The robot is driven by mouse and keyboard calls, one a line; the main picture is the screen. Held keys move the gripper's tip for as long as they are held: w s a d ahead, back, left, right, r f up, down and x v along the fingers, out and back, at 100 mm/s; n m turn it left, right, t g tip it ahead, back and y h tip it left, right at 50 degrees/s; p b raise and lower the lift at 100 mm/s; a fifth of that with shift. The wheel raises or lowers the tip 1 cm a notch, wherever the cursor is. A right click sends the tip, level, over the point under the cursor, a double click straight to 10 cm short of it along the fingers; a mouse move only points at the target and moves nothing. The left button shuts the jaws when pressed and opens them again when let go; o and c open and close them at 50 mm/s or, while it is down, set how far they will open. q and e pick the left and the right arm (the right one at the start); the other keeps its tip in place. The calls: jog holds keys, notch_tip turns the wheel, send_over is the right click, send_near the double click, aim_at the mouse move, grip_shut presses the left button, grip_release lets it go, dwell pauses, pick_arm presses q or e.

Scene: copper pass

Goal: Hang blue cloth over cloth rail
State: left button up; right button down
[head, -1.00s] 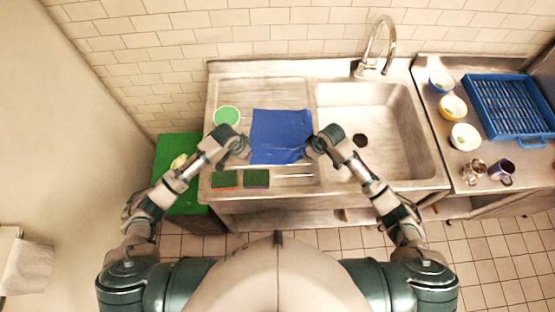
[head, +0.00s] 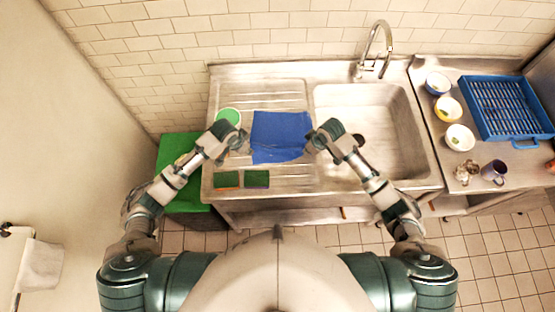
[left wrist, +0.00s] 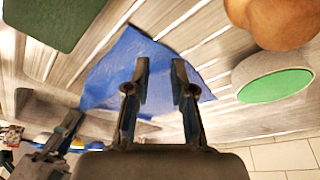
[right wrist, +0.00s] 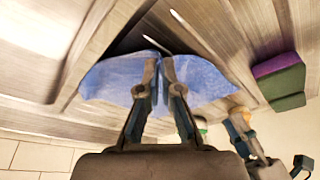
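The blue cloth (head: 280,135) lies on the ribbed drainboard left of the sink basin, between my two grippers. My left gripper (head: 243,143) is at its left edge. In the left wrist view its fingers (left wrist: 160,75) are apart, with the cloth (left wrist: 110,75) behind them. My right gripper (head: 311,145) is at the right edge. In the right wrist view its fingertips (right wrist: 158,65) are close together on the cloth (right wrist: 205,80), which spreads to both sides. At the far left, a rail (head: 17,232) on the wall carries a white cloth (head: 40,265).
A round green-topped thing (head: 229,116) and two sponges (head: 227,179) (head: 256,179) lie on the drainboard. The basin (head: 375,150) is to the right, under a tap (head: 378,45). Bowls (head: 460,137), mugs (head: 494,172) and a blue rack (head: 505,105) stand farther right.

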aim_at(257, 160)
pick_arm(q)
jog(key=o, duration=0.5)
jog(key=shift+d, duration=0.1)
jog(key=shift+d+r, duration=0.1)
jog(key=shift+c, duration=1.4)
jog(key=s+d+r+n+g+y, duration=0.1)
jog(key=d+r+n+g+y, duration=0.15)
jog(key=r, duration=0.25)
jog(key=shift+m, duration=0.45)
jog(key=f, duration=0.9)
jog(key=shift+d+f, duration=0.15)
jog(key=shift+d, duration=0.1)
jog(key=shift+f, duration=0.2)
jog(key=shift+d+f, duration=0.1)
jog(key=shift+s, duration=0.1)
grip_shut()
